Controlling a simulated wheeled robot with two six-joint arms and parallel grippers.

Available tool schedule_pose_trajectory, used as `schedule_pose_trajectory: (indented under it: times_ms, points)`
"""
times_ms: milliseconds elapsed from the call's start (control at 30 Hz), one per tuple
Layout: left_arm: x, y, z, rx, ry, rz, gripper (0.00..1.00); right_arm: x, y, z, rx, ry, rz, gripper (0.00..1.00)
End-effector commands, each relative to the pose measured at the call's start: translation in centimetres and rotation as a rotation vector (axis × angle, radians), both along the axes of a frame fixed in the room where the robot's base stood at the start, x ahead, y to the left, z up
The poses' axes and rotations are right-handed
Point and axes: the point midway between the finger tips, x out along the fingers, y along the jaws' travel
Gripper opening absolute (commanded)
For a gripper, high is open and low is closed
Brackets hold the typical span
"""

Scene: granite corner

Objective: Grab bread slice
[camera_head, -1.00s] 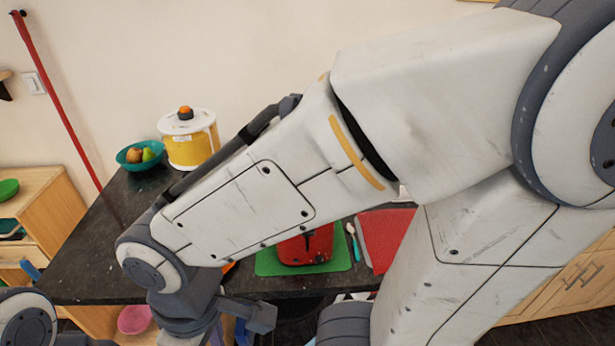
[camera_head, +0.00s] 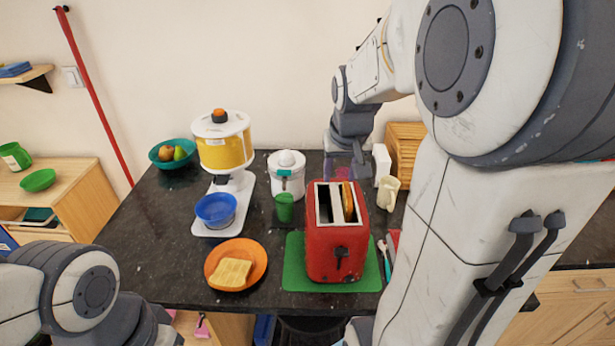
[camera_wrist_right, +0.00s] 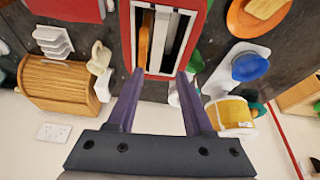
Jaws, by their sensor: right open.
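A bread slice (camera_head: 347,202) stands in the right slot of the red toaster (camera_head: 336,242), its top edge showing. It also shows in the right wrist view (camera_wrist_right: 145,38). Another bread slice (camera_head: 231,272) lies flat on an orange plate (camera_head: 256,255) left of the toaster. My right gripper (camera_head: 347,167) is behind the toaster. In the right wrist view its purple fingers (camera_wrist_right: 159,77) are apart and empty, pointing toward the toaster's slots. My left arm shows at the lower left, but its gripper does not.
The toaster stands on a green mat (camera_head: 297,270). A food processor with a blue bowl (camera_head: 216,208), a white canister (camera_head: 287,180) and a green cup (camera_head: 284,207) are left. A cream mug (camera_head: 388,193) and wooden bread box (camera_head: 404,148) are right. Dark counter at left front is clear.

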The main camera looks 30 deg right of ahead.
Motion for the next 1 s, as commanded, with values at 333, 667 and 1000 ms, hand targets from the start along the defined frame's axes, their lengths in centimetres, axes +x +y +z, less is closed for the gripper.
schedule_pose_trajectory:
  times_ms: [333,667,1000]
  points:
    - [0.0,0.0,0.7,0.0,0.0,0.0,0.59,0.9,-3.1,-3.0,-0.009,-0.009,-0.057,0.51]
    - [0.0,0.0,1.7,0.0,0.0,0.001,0.59,1.7,-4.0,-5.5,-0.008,-0.009,-0.058,0.51]
    - [0.0,0.0,2.8,0.0,0.0,0.0,0.59,2.8,-5.0,-9.1,-0.01,-0.011,-0.055,0.51]
